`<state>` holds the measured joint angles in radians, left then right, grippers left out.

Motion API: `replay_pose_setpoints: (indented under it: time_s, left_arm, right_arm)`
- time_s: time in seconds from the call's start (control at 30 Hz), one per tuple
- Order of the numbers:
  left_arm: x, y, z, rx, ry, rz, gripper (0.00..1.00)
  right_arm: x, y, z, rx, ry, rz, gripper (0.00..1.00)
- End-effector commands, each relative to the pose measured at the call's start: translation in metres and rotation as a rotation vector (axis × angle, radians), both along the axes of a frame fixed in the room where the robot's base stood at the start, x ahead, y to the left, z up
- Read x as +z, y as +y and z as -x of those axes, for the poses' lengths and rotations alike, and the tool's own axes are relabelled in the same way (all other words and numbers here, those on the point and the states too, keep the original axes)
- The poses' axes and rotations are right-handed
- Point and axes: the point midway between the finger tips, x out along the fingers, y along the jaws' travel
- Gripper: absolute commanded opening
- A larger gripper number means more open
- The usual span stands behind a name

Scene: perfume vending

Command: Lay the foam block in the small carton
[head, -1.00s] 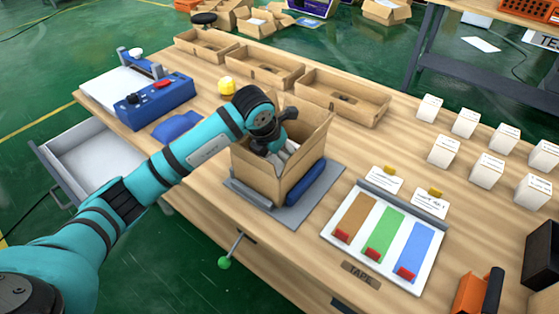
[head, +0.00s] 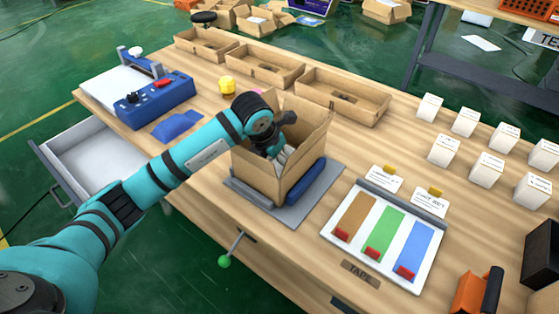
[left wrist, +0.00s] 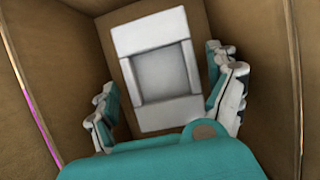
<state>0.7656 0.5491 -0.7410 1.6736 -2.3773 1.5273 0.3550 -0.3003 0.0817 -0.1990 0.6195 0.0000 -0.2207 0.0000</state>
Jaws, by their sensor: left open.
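The small carton (head: 262,178) stands open on a grey plate (head: 300,212) at the middle of the table's front. My left gripper (head: 278,148) reaches down into it, so the head view shows only part of the fingers. In the left wrist view, the foam block (left wrist: 150,40) is a pale grey-white piece with a square recess. It lies in the carton against the brown bottom. My left gripper (left wrist: 168,95) is open, with one finger on either side of the block. I cannot tell whether the fingers touch it. My right gripper is not in view.
Cardboard trays (head: 342,97) line the back edge. A blue-and-white machine (head: 155,95) stands left. A dark blue roller (head: 306,182) lies beside the carton. A colour-striped board (head: 385,240) and several white boxes (head: 443,152) are to the right.

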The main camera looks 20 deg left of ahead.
Motion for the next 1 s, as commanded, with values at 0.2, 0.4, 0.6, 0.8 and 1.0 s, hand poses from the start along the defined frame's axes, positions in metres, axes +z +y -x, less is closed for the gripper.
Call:
replay_pose_setpoints:
  time_s: [0.2,0.4,0.6,0.8,1.0]
  left_arm:
    - [0.044,0.007,0.016,-0.002,-0.006,-0.002,0.89]
    - [0.079,0.012,0.030,0.000,-0.004,-0.001,0.89]
    - [0.095,0.014,0.037,-0.001,-0.001,-0.001,0.89]
    - [0.098,0.014,0.038,0.000,0.000,0.000,0.89]
    - [0.097,0.014,0.038,0.000,0.000,0.000,0.89]
  right_arm:
    - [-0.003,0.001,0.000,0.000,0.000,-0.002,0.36]
    - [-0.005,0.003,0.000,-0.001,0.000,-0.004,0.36]
    - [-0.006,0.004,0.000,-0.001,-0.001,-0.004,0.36]
    - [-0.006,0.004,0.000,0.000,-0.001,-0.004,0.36]
    - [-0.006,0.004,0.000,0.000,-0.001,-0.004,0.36]
